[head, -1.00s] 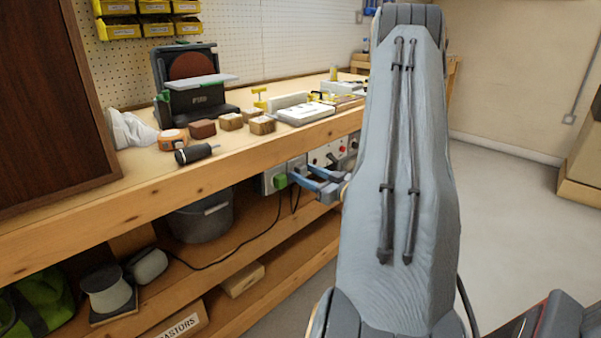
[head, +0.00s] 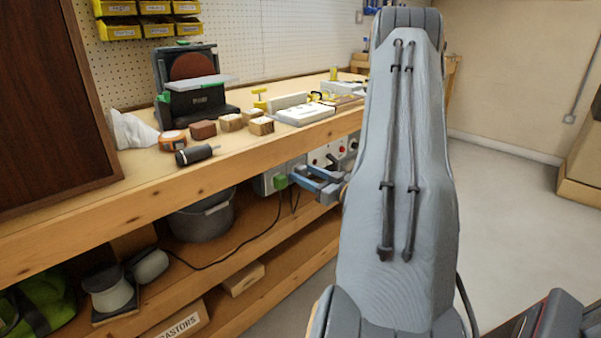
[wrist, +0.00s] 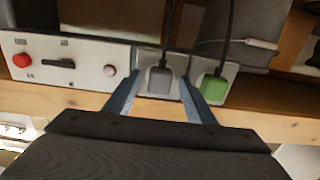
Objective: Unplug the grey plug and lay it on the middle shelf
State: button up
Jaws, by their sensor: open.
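The grey plug (wrist: 160,81) sits in a socket on a pale plate, its dark cord running up in the wrist view. My gripper (wrist: 157,90) is open, with one blue-grey finger on each side of the grey plug. I cannot tell whether the fingers touch it. In the head view my gripper (head: 318,181) is under the bench's front edge, by the sockets, and the grey plug is not clearly visible there. The middle shelf (head: 253,229) is below the bench top, with a dark cord lying across it.
A green plug (wrist: 213,88) sits beside the grey one, close to a finger. A panel with a red button (wrist: 21,60) and switch is on the other side. A grey bucket (head: 201,218) stands on the shelf. A wood block (head: 243,278) and a CASTORS box (head: 180,322) are lower down.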

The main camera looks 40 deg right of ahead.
dwell(0.3)
grip_shut()
jog(key=shift+s, duration=0.1)
jog(key=shift+s+d+p, duration=0.15)
jog(key=shift+s+p, duration=0.6)
jog(key=shift+s, duration=0.7)
jog(key=shift+s+d+p, duration=0.1)
jog(key=shift+s+p, duration=0.65)
jog(key=shift+s, duration=0.7)
